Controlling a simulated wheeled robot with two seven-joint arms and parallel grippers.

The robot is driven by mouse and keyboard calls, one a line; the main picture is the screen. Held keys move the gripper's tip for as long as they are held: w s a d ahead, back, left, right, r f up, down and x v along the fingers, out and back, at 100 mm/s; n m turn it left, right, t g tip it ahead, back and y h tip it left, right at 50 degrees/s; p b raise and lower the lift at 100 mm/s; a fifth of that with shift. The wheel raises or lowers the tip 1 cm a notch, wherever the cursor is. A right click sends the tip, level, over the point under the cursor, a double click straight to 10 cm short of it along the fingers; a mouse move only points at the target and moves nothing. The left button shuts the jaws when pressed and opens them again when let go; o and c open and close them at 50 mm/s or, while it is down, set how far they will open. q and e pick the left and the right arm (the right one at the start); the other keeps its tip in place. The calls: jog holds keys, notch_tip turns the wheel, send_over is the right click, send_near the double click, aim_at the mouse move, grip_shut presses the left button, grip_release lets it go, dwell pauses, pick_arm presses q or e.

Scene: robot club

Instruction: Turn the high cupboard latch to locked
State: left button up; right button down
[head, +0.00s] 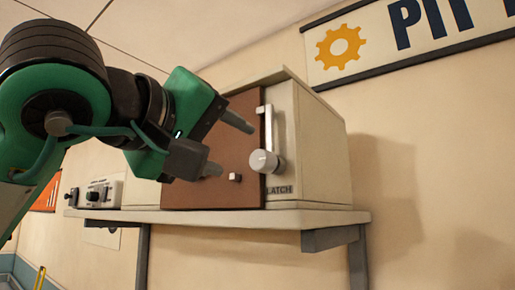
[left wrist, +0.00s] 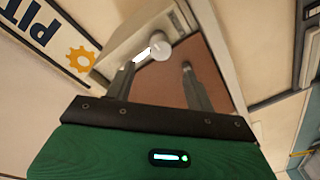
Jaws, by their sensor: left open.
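The high cupboard (head: 315,150) is a cream box with a brown door (head: 215,140), standing on a wall shelf. At the door's right edge is a round pale latch knob (head: 264,162) with a light upright bar (head: 269,128) above it. The word LATCH (head: 279,190) is printed below. The knob also shows in the left wrist view (left wrist: 160,50), beyond and between the fingertips. My left gripper (head: 234,148) is open and empty in front of the door, just left of the knob. It appears apart from the knob. My right gripper is out of view.
The shelf (head: 230,217) has brackets (head: 335,238) below it. A small grey device with knobs (head: 97,193) stands at the shelf's left end. A sign with an orange gear (head: 339,47) hangs above right. The wall right of the cupboard is clear.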

aim_at(257, 158)
pick_arm(q)
jog(key=p+x, duration=0.3)
jog(key=x, duration=0.4)
jog(key=shift+w+d+r, duration=0.1)
jog(key=shift+w+d, duration=0.15)
jog(key=shift+w, duration=0.05)
jog(key=shift+w+d, duration=0.25)
jog(key=shift+w, duration=0.2)
grip_shut()
